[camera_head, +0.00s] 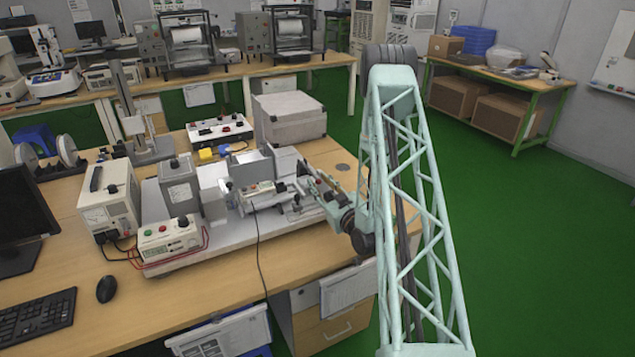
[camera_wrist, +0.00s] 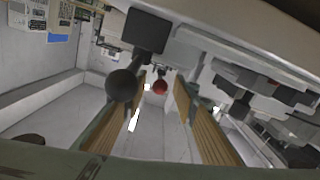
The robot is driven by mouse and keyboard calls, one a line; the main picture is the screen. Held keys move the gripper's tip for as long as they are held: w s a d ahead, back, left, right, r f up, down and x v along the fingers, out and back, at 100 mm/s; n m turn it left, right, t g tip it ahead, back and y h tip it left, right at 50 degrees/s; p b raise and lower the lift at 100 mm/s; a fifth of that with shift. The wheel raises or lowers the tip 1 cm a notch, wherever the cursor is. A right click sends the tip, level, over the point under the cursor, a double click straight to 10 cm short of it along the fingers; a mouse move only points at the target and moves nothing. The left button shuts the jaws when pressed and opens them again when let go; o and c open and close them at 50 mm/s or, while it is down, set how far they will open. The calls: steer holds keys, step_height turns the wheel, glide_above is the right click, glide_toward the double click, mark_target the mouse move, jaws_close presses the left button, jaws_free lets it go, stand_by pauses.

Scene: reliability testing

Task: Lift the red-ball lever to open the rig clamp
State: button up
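The test rig (camera_head: 235,208) is a grey assembly on a plate on the wooden desk. My gripper (camera_head: 312,184) reaches in at the rig's right end. In the wrist view my gripper (camera_wrist: 161,98) is open, with its two ribbed tan finger pads apart. The lever's red ball (camera_wrist: 160,87) appears in the gap between the fingertips; whether it is level with them or beyond cannot be told. A larger black ball (camera_wrist: 122,86) shows in front of the left finger. The clamp cannot be made out clearly, and I cannot pick out the red ball in the head view.
A power supply (camera_head: 108,200) and a control box (camera_head: 168,238) with red and green buttons stand left of the rig. A grey case (camera_head: 289,117) and a switch box (camera_head: 219,130) are behind it. A cable (camera_head: 258,255) hangs over the desk's front. Green floor lies right.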

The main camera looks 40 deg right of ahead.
steer(key=shift+w+d, duration=0.15)
steer(key=shift+w, duration=0.45)
steer(key=shift+c, duration=0.4)
jaws_close()
